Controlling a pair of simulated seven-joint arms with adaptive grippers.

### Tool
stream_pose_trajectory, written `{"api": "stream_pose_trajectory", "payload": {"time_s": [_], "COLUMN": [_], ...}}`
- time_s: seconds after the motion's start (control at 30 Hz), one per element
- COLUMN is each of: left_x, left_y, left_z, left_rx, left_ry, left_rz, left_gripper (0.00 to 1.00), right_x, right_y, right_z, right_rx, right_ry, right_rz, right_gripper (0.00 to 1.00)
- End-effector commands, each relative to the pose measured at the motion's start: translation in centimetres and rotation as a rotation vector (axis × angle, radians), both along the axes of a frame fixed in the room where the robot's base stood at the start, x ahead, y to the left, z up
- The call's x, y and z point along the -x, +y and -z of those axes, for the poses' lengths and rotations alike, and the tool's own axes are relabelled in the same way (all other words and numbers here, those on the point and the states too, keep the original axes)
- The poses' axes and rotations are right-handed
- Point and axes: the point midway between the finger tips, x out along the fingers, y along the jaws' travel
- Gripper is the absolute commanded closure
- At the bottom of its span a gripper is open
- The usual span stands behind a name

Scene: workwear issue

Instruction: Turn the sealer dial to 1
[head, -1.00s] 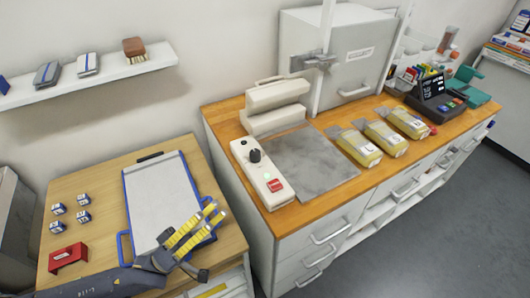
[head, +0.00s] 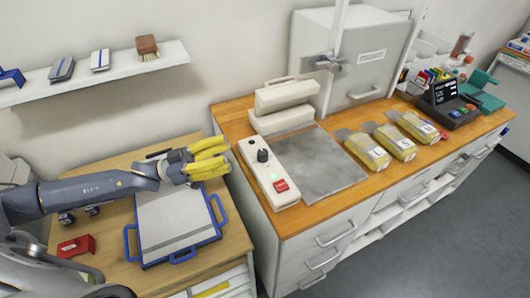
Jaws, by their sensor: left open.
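The sealer's white control box (head: 270,172) sits on the wooden counter at the centre of the head view. Its black dial (head: 263,155) stands on top, with a green light and a red switch (head: 281,186) nearer the front. The numbers around the dial are too small to read. The sealer's pale bar (head: 286,95) is behind it. My left gripper (head: 222,159) has yellow fingers and is open and empty. It is above the back of the clipboard-like tray, left of the dial and apart from it. My right gripper is not in view.
A blue-handled tray (head: 178,222) lies on the lower left table, with a red block (head: 76,246) beside it. A grey mat (head: 318,165), yellow packs (head: 367,151) and a card terminal (head: 449,104) are on the counter.

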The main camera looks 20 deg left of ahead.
Motion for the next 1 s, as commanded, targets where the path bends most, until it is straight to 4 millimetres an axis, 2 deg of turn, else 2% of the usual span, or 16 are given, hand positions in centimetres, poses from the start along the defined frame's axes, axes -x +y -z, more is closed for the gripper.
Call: {"api": "stream_pose_trajectory", "payload": {"time_s": [0.1,0.2,0.37,0.57,1.0], "left_x": [-0.6,-0.8,-1.0,-2.1,-6.4], "left_y": [2.8,4.7,6.0,4.5,-2.3], "left_z": [3.5,5.7,7.3,7.4,7.3], "left_rx": [-0.117,-0.198,-0.257,-0.259,-0.258], "left_ry": [0.030,0.048,0.059,0.058,0.056], "left_rz": [-0.067,-0.110,-0.139,-0.140,-0.139], "left_gripper": [0.46,0.46,0.46,0.46,0.46], "right_x": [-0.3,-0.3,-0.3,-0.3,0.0], "right_y": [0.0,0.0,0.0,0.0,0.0], "right_z": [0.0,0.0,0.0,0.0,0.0], "right_rx": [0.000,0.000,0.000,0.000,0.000], "right_ry": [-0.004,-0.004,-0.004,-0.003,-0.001], "right_rz": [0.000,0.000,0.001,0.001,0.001], "right_gripper": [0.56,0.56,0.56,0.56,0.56]}}
